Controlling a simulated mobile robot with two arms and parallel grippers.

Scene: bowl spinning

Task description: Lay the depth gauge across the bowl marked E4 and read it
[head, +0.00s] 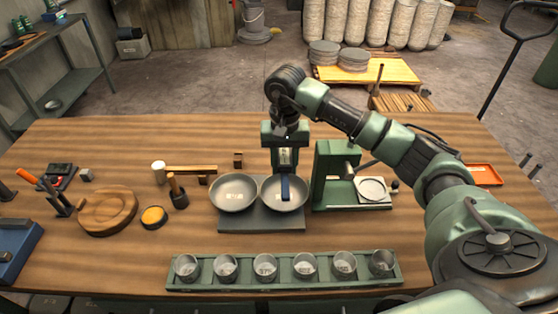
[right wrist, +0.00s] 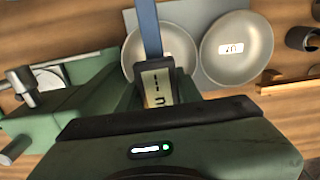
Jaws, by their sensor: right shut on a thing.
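My right gripper (head: 285,150) is shut on the depth gauge, a blue bar (head: 285,188) with a display. In the right wrist view the bar (right wrist: 150,28) and its lit display (right wrist: 157,86) show; I cannot read the digits surely. The bar reaches over the right-hand bowl (head: 298,197); I cannot tell whether it touches the rim. The left-hand bowl (head: 233,186) stands beside it and carries a white label, also seen in the right wrist view (right wrist: 225,65). I cannot read E4 on either bowl. My left gripper is not in view.
Both bowls stand on a grey plate (head: 262,222). A green rack (head: 284,284) with several labelled cups runs along the front. A green press-like device (head: 330,175) stands close on the right. A wooden disc (head: 108,222) and tools lie left.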

